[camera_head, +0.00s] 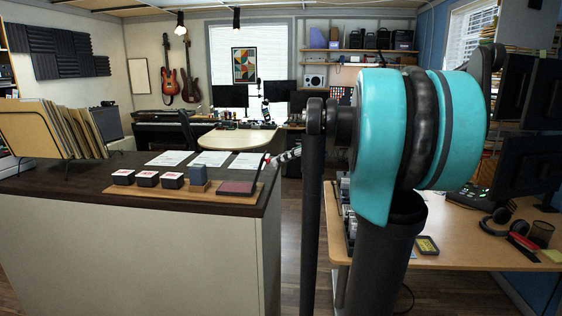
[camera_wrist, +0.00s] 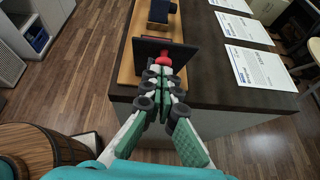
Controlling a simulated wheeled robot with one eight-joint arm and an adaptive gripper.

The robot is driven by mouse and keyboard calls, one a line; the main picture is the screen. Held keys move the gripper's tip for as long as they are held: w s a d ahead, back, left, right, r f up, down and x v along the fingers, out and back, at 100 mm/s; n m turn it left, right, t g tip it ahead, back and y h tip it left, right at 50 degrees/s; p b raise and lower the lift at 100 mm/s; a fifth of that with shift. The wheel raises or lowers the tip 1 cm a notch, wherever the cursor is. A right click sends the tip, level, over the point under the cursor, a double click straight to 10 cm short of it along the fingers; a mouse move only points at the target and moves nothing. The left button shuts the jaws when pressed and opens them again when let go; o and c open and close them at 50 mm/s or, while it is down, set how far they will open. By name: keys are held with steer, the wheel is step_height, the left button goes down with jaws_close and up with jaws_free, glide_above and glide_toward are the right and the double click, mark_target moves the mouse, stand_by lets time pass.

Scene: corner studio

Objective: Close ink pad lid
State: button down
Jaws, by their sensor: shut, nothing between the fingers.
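The ink pad (camera_head: 237,188) is a dark, flat, square case with a dull maroon face, at the right end of a wooden tray on the counter. In the wrist view its black case (camera_wrist: 143,47) lies just beyond my fingertips, which hide part of it. In the head view my gripper (camera_head: 284,156) shows beyond the counter's right edge, partly hidden by my arm.
The wooden tray (camera_head: 217,198) also holds several dark stamp blocks (camera_head: 147,179) and a taller blue-grey block (camera_head: 197,174). White papers (camera_head: 209,158) lie behind it on the dark counter. File folders (camera_head: 45,128) stand at the left. A wooden barrel-like stool (camera_wrist: 35,152) is near my gripper.

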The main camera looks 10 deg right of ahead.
steer(key=shift+w+a+r+g+h, duration=0.25)
steer(key=shift+a+r+g+h, duration=0.15)
steer(key=shift+a+r+h, duration=0.6)
steer(key=a+h, duration=0.1)
steer(key=w+a+r+g+h, duration=0.1)
steer(key=a+h, duration=0.2)
steer(key=a, duration=0.1)
steer(key=shift+w+r, duration=0.15)
steer(key=shift+w, duration=0.15)
steer(key=w+a+f+h, duration=0.1)
steer(key=a+f+h, duration=0.1)
steer(key=a, duration=0.1)
steer(key=w+a+f+g+h, duration=0.1)
steer(key=a, duration=0.3)
steer(key=w+a+f+g+h, duration=0.1)
steer(key=a+f+h, duration=0.1)
steer(key=a, duration=0.2)
steer(key=shift+w+a+f+h, duration=0.25)
steer(key=shift+w+f+h, duration=0.05)
steer(key=shift+w, duration=0.1)
steer(key=shift+w+a+f, duration=0.15)
steer(key=shift+a+f, duration=0.2)
steer(key=shift+f, duration=0.3)
steer(key=shift+w+a+f, duration=0.1)
steer(key=shift+a+f, duration=0.2)
steer(key=shift+f, duration=0.35)
steer(key=shift+r, duration=0.15)
